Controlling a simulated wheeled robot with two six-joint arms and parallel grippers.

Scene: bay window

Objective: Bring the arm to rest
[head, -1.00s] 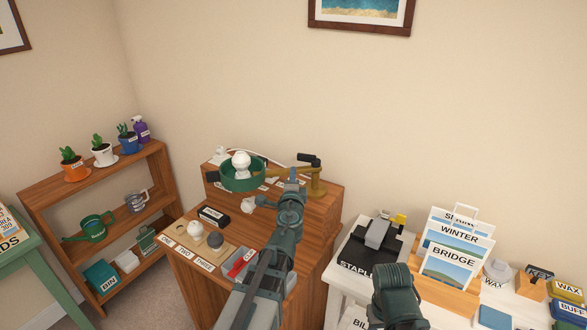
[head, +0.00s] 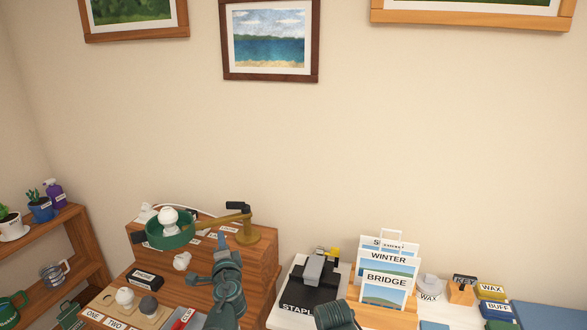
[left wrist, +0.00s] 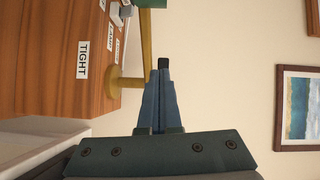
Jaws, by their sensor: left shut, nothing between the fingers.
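My left arm reaches up from the bottom edge of the head view, in front of the wooden desk unit. Its gripper (head: 222,239) is close to the brass lamp stand (head: 243,232) in that view. In the left wrist view, the fingers (left wrist: 162,68) are together, with nothing between them. The brass stand (left wrist: 143,50) shows behind and beside them, apparently apart from them. A dark green part of my right arm shows at the bottom of the head view; its gripper is out of view.
A green lamp shade (head: 172,234) with a white bulb (head: 168,219) sits on the wooden riser (head: 262,268). A black stapler pad (head: 312,294) and a postcard rack (head: 387,291) stand to the right. A plant shelf (head: 88,255) is at left. The wall above is clear below the pictures.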

